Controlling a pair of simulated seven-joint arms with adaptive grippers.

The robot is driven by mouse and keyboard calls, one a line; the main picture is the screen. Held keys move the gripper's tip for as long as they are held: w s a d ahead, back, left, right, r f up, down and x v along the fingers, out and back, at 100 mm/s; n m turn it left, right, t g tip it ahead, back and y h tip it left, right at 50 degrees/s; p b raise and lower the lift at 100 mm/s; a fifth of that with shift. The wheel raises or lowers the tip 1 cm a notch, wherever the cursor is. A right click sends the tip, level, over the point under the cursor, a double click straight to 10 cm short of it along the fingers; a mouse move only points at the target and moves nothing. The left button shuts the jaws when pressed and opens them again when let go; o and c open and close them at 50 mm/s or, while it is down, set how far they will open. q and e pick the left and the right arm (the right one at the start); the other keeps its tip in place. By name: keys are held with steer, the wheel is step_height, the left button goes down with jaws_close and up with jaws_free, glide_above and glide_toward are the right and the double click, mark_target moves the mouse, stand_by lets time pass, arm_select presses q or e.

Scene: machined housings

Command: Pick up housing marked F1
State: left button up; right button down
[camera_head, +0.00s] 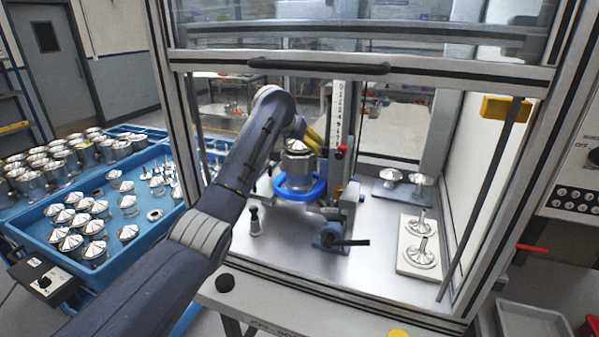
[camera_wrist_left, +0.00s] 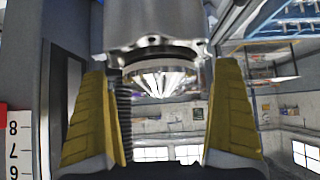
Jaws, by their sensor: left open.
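A silver housing (camera_head: 298,165) with a cone-shaped top sits upright on a blue ring (camera_head: 301,189) inside the framed enclosure. No F1 mark can be read on it. My left arm reaches in from the left, and my left gripper (camera_head: 312,138), with yellow fingers, is at the back right of the housing's top. In the left wrist view, the left gripper (camera_wrist_left: 162,120) is open, its two yellow fingers wide apart. A housing (camera_wrist_left: 158,70) appears upside down there, its cone pointing into the gap between the fingers. The gripper holds nothing.
A vertical scale post (camera_head: 340,110) stands just right of the housing, close to the gripper. A clamp with a black handle (camera_head: 345,242) is in front. Blue trays (camera_head: 65,208) of housings stand left, outside the frame.

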arm_select(q)
steer(key=shift+c, duration=0.3)
steer(key=c, duration=1.5)
steer(key=shift+r, duration=0.15)
steer(key=shift+c, duration=0.8)
steer(key=shift+r, duration=0.15)
